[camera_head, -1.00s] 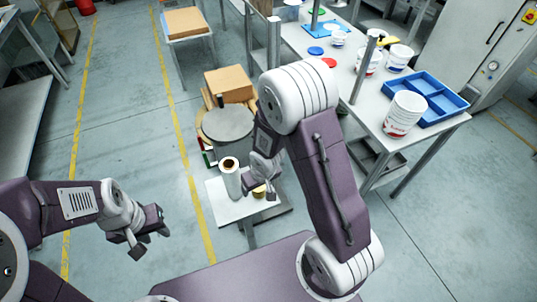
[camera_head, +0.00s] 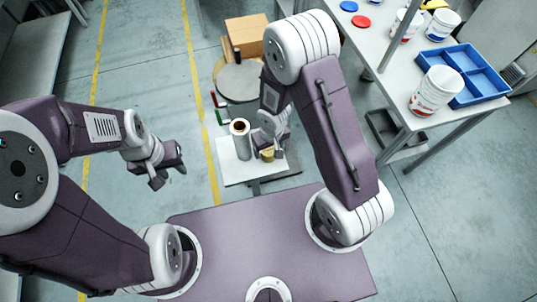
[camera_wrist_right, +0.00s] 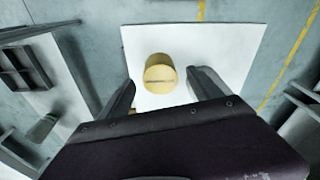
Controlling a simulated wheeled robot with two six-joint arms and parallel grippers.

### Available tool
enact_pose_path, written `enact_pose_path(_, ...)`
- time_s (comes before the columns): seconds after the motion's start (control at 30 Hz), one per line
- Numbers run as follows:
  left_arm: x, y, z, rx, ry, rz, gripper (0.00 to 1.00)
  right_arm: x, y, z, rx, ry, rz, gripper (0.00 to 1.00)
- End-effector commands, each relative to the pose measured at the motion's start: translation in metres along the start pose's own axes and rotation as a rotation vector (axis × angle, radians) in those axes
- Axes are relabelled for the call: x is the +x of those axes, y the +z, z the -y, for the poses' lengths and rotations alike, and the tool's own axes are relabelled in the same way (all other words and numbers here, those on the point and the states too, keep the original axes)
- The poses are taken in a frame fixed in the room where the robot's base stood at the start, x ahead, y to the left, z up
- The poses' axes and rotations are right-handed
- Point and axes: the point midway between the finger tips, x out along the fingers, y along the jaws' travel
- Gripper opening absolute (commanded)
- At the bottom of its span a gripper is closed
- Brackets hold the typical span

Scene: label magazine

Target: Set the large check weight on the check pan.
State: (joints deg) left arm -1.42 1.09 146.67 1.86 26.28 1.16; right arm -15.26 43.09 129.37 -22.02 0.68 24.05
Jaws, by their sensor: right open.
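A brass-coloured cylindrical weight (camera_head: 267,154) stands on a small white stand top (camera_head: 234,171). It also shows in the right wrist view (camera_wrist_right: 160,73), on the white surface. My right gripper (camera_head: 272,143) is over the stand beside the weight. In the right wrist view my right gripper (camera_wrist_right: 163,88) is open, its two fingers apart with the weight showing between and just beyond them. I see no grip on it. A round grey disc (camera_head: 240,82) behind the stand may be the check pan; it looks empty. My left gripper (camera_head: 168,174) hangs over the floor at left, apart from everything, fingers apart.
A silver-grey roll or cylinder (camera_head: 240,145) stands upright on the stand, left of the weight and close to my right gripper. A cardboard box (camera_head: 246,35) is behind the disc. At right a table holds a blue tray (camera_head: 480,75) and white tubs (camera_head: 436,92).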

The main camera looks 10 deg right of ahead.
Motion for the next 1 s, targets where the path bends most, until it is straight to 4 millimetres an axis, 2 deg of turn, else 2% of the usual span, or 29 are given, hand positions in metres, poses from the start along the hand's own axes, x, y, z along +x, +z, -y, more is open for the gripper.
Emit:
enact_pose_path(0.03, 0.017, 0.002, 0.0, 0.0, 0.0, 0.0, 0.36, 0.02, 0.001, 0.0, 0.0, 0.0, 0.002, 0.74)
enact_pose_path(0.1, 0.025, 0.003, 0.001, 0.0, 0.0, 0.001, 0.36, 0.029, 0.001, 0.0, 0.0, 0.0, 0.0, 0.74)
enact_pose_path(0.3, 0.021, 0.002, 0.0, 0.0, 0.0, 0.0, 0.36, 0.026, -0.001, 0.0, 0.001, 0.0, 0.0, 0.74)
enact_pose_path(0.33, 0.021, 0.002, 0.0, 0.0, 0.0, 0.0, 0.36, 0.026, -0.001, 0.0, 0.001, 0.0, 0.0, 0.71)
enact_pose_path(0.5, 0.021, 0.002, 0.0, 0.0, 0.0, 0.0, 0.36, 0.026, 0.0, 0.0, 0.0, 0.0, 0.0, 0.24)
enact_pose_path(0.6, 0.021, 0.002, 0.0, 0.0, 0.0, 0.0, 0.36, 0.026, 0.0, 0.0, 0.0, 0.0, 0.0, 0.0)
enact_pose_path(1.0, 0.016, 0.002, 0.0, 0.0, 0.0, 0.0, 0.36, 0.021, -0.002, 0.0, 0.001, 0.0, -0.003, 0.0)
